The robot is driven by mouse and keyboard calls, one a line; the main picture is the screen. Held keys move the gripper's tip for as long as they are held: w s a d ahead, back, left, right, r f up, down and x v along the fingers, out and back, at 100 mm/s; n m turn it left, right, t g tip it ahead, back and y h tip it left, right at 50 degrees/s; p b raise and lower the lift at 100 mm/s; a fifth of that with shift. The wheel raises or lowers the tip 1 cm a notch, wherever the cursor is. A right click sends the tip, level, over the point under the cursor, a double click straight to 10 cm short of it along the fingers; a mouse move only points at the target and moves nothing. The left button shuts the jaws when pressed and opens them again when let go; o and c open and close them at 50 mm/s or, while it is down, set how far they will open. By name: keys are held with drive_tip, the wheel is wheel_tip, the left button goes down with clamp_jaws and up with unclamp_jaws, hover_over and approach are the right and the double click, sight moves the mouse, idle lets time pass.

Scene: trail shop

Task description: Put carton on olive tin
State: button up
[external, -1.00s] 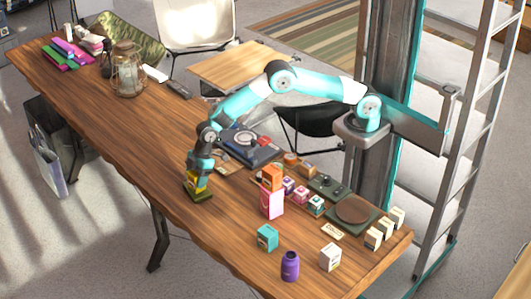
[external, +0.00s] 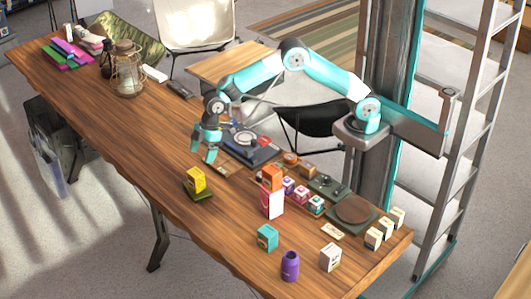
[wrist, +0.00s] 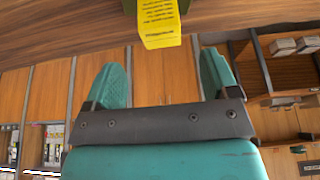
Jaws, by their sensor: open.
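The yellow carton (external: 195,180) stands on the flat olive tin (external: 203,198) near the table's front-left edge in the external view. In the wrist view the carton (wrist: 158,22) is at the top centre, beyond the fingertips, with a bit of olive green (wrist: 184,5) beside it. My gripper (external: 211,159) is open and empty, behind and to the right of the carton and apart from it. Its two teal fingers (wrist: 162,78) are spread in the wrist view with nothing between them.
A lantern (external: 127,72) is far left. Table left of the carton is clear.

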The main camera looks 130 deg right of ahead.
drive_tip(key=s+a+r+n+y, duration=0.1)
drive_tip(key=s+a+r, duration=0.25)
drive_tip(key=a, duration=0.55)
drive_tip(key=s+a+r+n+g+y, duration=0.1)
drive_tip(key=s+a+r, duration=0.25)
drive_tip(key=a, duration=0.65)
drive_tip(key=s+a+r+n+y, duration=0.1)
drive_tip(key=s+a+r+n, duration=0.2)
drive_tip(key=a, duration=0.6)
drive_tip(key=s+a+g, duration=0.1)
drive_tip(key=s+a, duration=0.3)
drive_tip(key=s, duration=0.5)
drive_tip(key=s+a+n+g, duration=0.1)
drive_tip(key=s+a, duration=0.4)
drive_tip(key=s, duration=0.3)
drive_tip(key=s+a+n+g+y, duration=0.1)
drive_tip(key=s+a, duration=0.4)
drive_tip(key=s, duration=0.4)
drive_tip(key=shift+s+a+r+g, duration=0.25)
drive_tip(key=shift+s+r+g, duration=0.05)
drive_tip(key=shift+r, duration=0.15)
